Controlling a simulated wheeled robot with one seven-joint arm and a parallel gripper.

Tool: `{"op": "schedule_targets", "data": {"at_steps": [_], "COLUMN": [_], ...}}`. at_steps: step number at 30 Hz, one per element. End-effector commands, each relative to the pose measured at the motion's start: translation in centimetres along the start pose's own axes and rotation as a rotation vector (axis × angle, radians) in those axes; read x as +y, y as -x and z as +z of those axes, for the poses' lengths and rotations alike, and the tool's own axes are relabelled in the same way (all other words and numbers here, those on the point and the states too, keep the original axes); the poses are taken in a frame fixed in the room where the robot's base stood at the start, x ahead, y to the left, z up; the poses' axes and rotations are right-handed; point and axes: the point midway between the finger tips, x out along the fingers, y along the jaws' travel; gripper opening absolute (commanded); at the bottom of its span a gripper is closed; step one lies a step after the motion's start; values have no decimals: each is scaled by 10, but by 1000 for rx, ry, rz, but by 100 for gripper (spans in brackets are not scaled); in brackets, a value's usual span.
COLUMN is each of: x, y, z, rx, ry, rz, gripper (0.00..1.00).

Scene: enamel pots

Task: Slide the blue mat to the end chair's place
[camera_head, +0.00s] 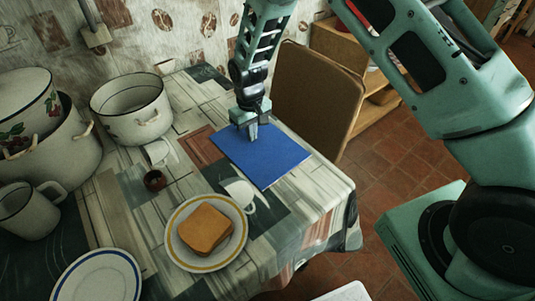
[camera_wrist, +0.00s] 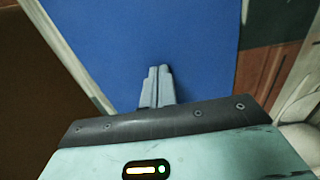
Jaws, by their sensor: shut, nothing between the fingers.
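The blue mat (camera_head: 260,155) lies flat on the patterned tablecloth near the table's far right part, in front of the brown chair. My gripper (camera_head: 252,137) is shut and empty, pointing down at the mat's far part. In the wrist view the shut fingertips (camera_wrist: 157,72) show against the blue mat (camera_wrist: 200,35); I cannot tell whether they touch it. The brown chair (camera_head: 315,100) stands at the table's end, its back just beyond the mat.
A plate with bread (camera_head: 207,228) lies left and nearer than the mat. A blue-rimmed plate (camera_head: 100,278) is at front left. Cloth right of the bread plate is clear.

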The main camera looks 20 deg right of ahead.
Motion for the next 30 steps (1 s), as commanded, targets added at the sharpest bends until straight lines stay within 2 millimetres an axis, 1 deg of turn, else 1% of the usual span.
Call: {"op": "schedule_targets", "data": {"at_steps": [8, 11, 30], "x": [0, 0, 0], "y": [-1, 2, 64], "z": [0, 0, -1], "rx": [0, 1, 1], "ry": [0, 0, 0], "rz": [0, 0, 0], "gripper": [0, 0, 0]}}
